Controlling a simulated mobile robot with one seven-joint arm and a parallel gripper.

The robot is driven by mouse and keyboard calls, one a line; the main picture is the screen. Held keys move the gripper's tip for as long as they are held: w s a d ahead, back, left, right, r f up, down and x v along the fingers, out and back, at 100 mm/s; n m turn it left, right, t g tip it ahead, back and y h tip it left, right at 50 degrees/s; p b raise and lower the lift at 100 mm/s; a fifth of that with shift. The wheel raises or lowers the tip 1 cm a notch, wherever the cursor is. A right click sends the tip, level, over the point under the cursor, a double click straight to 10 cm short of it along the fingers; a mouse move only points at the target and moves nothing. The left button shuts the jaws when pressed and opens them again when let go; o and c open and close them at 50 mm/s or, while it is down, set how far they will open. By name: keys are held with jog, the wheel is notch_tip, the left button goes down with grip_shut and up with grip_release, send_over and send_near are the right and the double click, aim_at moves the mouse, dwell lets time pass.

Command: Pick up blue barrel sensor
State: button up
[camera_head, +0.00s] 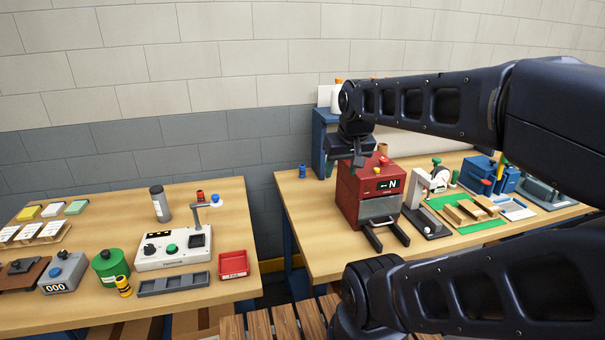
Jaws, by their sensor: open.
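A small blue cylinder, which looks like the blue barrel sensor (302,171), stands upright near the back left corner of the right workbench. Nothing covers it in the head view. My gripper (346,164) hangs from the end of my dark arm, just right of the blue cylinder in the picture. It points down and is open, with nothing seen between its fingers. It overlaps the back left of the red machine in the picture; its height above the bench is hard to tell.
The red machine (367,192) stands right of the cylinder, with a blue shelf (322,135) behind. The right bench (310,225) is bare in front of the cylinder. A gap separates it from the left bench, which holds a red cylinder (200,196) and a yellow-black cylinder (123,287).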

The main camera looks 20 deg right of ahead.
jog(key=n+g+h, duration=0.1)
jog(key=n+h, duration=0.2)
jog(key=n, duration=2.6)
send_over(302, 166)
jog(key=s+a, duration=0.2)
notch_tip(302, 166, down, 21)
jog(key=shift+x, duration=5.2)
jog(key=c, duration=1.1)
